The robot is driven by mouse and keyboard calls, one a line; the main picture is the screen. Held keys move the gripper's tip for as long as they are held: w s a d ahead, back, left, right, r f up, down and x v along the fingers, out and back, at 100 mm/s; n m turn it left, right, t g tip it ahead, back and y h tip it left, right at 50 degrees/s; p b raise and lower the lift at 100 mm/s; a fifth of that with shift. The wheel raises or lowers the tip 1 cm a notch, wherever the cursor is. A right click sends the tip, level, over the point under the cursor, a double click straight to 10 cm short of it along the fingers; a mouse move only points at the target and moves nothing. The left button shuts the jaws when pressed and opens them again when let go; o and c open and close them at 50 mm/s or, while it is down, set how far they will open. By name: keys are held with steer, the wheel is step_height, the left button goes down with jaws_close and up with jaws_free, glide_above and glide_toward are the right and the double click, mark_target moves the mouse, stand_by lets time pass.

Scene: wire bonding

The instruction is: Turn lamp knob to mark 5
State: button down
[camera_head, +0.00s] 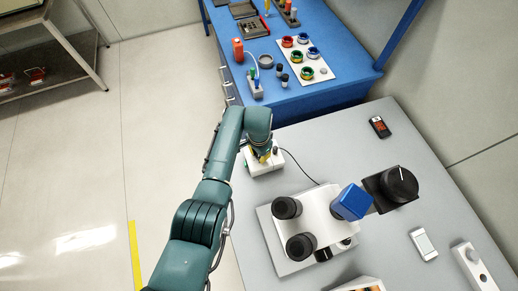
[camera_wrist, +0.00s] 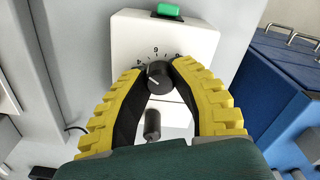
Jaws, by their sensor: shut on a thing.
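The lamp box is a white unit (camera_wrist: 185,42) with a green switch (camera_wrist: 168,9) and printed numerals around a black lamp knob (camera_wrist: 159,77). My gripper (camera_wrist: 158,72), with yellow-backed black fingers, is shut on this knob, one finger on each side. The knob carries a pale pointer line; a 6 shows near it, but other numerals are partly hidden by the fingers, so I cannot tell the exact setting. In the head view, the white lamp box (camera_head: 262,168) stands on the grey table with my gripper (camera_head: 264,157) over it, hiding the knob.
A second small black cylinder (camera_wrist: 152,122) shows between my fingers. To the right on the grey table (camera_head: 330,130) stands a microscope (camera_head: 322,212) with a blue block and black knobs. A cable runs from the box. A blue bench (camera_head: 340,75) with coloured bowls lies beyond.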

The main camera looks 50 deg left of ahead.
steer(key=shift+f+m, duration=0.1)
steer(key=shift+m, duration=1)
steer(key=c, duration=0.8)
jaws_free()
step_height(320, 180, up, 12)
